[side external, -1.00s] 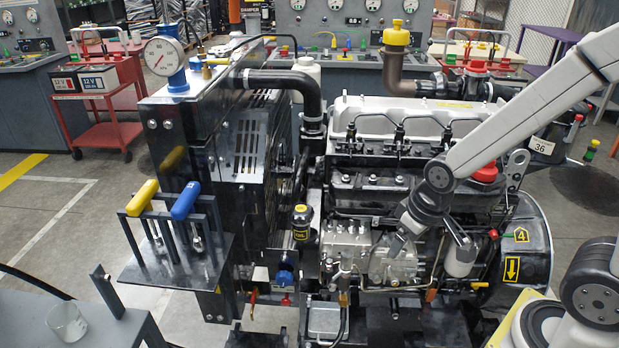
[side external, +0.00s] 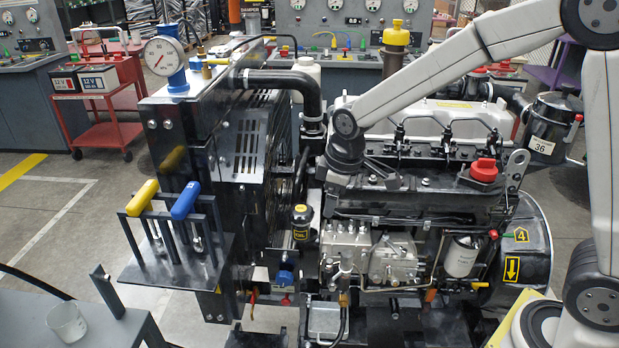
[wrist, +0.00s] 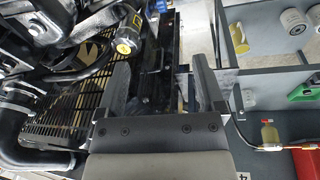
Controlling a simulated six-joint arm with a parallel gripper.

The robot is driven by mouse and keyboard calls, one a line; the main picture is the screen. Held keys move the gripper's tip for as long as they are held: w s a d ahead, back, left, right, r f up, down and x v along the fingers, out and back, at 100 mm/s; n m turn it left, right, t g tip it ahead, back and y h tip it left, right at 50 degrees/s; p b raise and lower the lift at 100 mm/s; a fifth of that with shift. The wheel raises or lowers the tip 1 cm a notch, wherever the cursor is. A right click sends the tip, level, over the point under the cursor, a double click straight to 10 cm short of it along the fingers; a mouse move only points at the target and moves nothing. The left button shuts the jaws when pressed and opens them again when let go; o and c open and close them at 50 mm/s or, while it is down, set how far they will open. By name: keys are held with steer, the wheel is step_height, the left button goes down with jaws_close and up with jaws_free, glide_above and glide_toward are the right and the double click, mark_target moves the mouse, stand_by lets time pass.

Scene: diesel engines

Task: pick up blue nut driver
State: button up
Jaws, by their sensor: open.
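The blue nut driver (side external: 186,200) stands upright in the black rack (side external: 178,258) at the left in the side external view. Its blue handle is on top, and its lower part shows between the rack's bars. My gripper (wrist: 157,66) is open and empty in the wrist view, with its fingers apart. In the side external view my wrist end is over the engine's left part, well to the right of the blue nut driver and apart from it; the fingers are hard to make out there. I cannot make out the blue nut driver in the wrist view.
A yellow-handled driver (side external: 143,197) stands just left of the blue one. A radiator block with a gauge (side external: 163,57) rises behind the rack. A yellow-capped oil bottle (side external: 301,222) stands between rack and engine (side external: 420,215). A clear cup (side external: 66,322) sits at the lower left.

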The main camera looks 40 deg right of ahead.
steer(key=w+a+r+n, duration=0.4)
steer(key=w+a+n, duration=0.5)
steer(key=w, duration=0.4)
step_height(320, 180, up, 2)
steer(key=n, duration=0.8)
glide_above(186, 195)
steer(key=d, duration=0.2)
steer(key=shift+s+a+r, duration=0.1)
steer(key=shift+s+a, duration=0.15)
steer(key=shift+s, duration=0.1)
steer(key=shift+a+r+n, duration=0.15)
steer(key=shift+a+n, duration=0.65)
steer(key=shift+x, duration=1.3)
steer(key=shift+s, duration=0.1)
steer(key=shift+s+x, duration=0.2)
steer(key=shift+x, duration=2.4)
